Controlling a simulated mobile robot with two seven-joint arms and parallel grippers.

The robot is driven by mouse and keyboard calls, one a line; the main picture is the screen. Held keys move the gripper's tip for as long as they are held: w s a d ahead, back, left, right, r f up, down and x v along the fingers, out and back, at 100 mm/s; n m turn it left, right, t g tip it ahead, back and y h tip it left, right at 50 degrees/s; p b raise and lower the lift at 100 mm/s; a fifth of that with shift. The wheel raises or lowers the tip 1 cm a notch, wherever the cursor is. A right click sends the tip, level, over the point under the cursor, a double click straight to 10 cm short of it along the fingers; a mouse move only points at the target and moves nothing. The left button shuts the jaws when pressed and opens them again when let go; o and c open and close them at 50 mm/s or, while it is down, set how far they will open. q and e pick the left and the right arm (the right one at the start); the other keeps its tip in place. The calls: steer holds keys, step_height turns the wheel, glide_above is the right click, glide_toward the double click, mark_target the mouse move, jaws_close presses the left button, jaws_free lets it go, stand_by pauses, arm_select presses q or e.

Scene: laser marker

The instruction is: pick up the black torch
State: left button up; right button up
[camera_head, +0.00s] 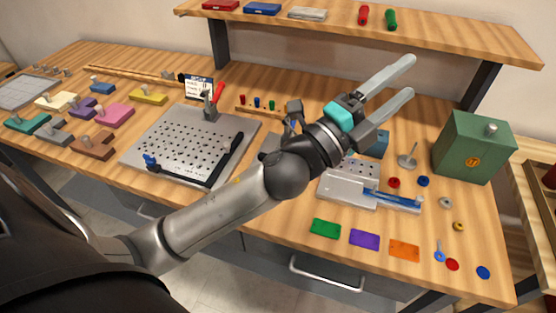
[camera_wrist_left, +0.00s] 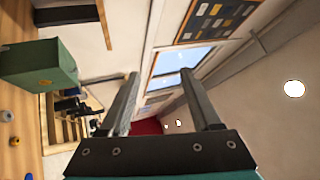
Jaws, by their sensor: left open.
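I cannot pick out a black torch for certain. A dark object (camera_head: 549,178) shows partly at the right edge of the head view, in a wooden rack or tray. Dark shapes (camera_wrist_left: 68,104) also show beside wooden slats in the left wrist view. A red torch-like cylinder (camera_head: 363,15) and a green one (camera_head: 391,19) lie on the upper shelf. My left gripper (camera_head: 409,77) is open and empty, raised above the bench and pointing up and right; its fingers also show in the wrist view (camera_wrist_left: 160,75). My right gripper is out of view.
A green box (camera_head: 473,147) stands at the bench's right end. The upper shelf (camera_head: 330,19) and its dark post (camera_head: 478,85) are behind my gripper. A perforated plate (camera_head: 190,140) lies left of centre. Small discs and coloured plates lie at the front right.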

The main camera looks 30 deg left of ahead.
arm_select(q)
steer(key=s+d+m+g+h, duration=0.2)
steer(key=d+m+g+h, duration=0.3)
steer(key=m, duration=0.5)
steer(key=s+d+m+g+h, duration=0.2)
steer(key=d+m+g+h, duration=0.2)
steer(key=m+g, duration=0.45)
step_height(320, 180, down, 7)
steer(key=a+m+g+y, duration=0.3)
steer(key=m+g+y, duration=0.15)
steer(key=m, duration=0.45)
steer(key=w+a+f+m+y, duration=0.15)
steer(key=a+y, duration=0.55)
steer(key=a, duration=0.7)
steer(key=a+f+y, duration=0.3)
steer(key=a+y, duration=0.5)
steer(key=a, duration=0.6)
steer(key=shift+g+h, duration=0.25)
steer(key=shift+g, duration=0.15)
steer(key=f, duration=0.6)
steer(key=w+f+b, duration=0.1)
steer(key=f, duration=0.2)
steer(key=shift+f, duration=0.3)
steer(key=f, duration=0.2)
steer(key=a+f, duration=0.1)
steer(key=f, duration=0.1)
steer(key=shift+w+f+b, duration=0.1)
steer(key=shift+b, duration=0.2)
steer(key=shift+w+f, duration=0.1)
steer(key=shift+f, duration=0.4)
